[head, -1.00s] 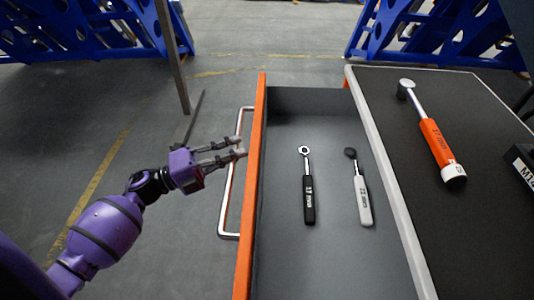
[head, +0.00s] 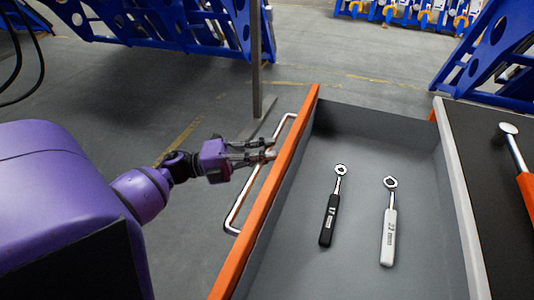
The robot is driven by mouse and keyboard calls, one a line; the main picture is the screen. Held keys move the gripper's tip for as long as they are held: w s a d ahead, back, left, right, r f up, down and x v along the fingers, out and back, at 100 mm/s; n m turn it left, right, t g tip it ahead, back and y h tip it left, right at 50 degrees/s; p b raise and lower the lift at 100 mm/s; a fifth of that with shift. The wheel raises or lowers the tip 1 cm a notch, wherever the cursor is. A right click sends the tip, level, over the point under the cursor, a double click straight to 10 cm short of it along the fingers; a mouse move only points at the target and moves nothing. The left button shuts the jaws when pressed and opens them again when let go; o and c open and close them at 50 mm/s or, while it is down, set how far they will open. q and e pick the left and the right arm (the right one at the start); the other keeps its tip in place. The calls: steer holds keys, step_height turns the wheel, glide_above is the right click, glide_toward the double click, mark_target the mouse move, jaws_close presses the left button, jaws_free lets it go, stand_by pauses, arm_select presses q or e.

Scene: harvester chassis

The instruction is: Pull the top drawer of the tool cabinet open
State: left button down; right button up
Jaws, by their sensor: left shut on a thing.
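The top drawer of the tool cabinet stands well out, with its orange front panel (head: 285,158) to the left and its grey interior in view. A metal bar handle (head: 238,204) runs along the outside of the front panel. My left gripper (head: 266,150) is at the handle's far half, shut on the bar, with the fingers reaching across it from the left. The fingers partly hide the bar there. The tool cabinet's dark top with a pale edge (head: 452,175) is on the right. My right gripper is not in view.
A black-handled wrench (head: 328,218) and a white-handled wrench (head: 389,230) lie in the drawer. An orange-handled tool (head: 515,150) lies on the cabinet top. A thin post (head: 256,60) and blue frames (head: 180,25) stand beyond. The floor left of the drawer is clear.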

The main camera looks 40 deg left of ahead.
arm_select(q)
steer(key=c, duration=1.8)
jaws_free()
steer(key=shift+o, duration=0.2)
steer(key=shift+s+a, duration=0.1)
steer(key=v, duration=1.1)
steer(key=shift+s+a+f, duration=0.15)
steer(key=shift+s+a, duration=0.05)
steer(key=shift+a, duration=0.15)
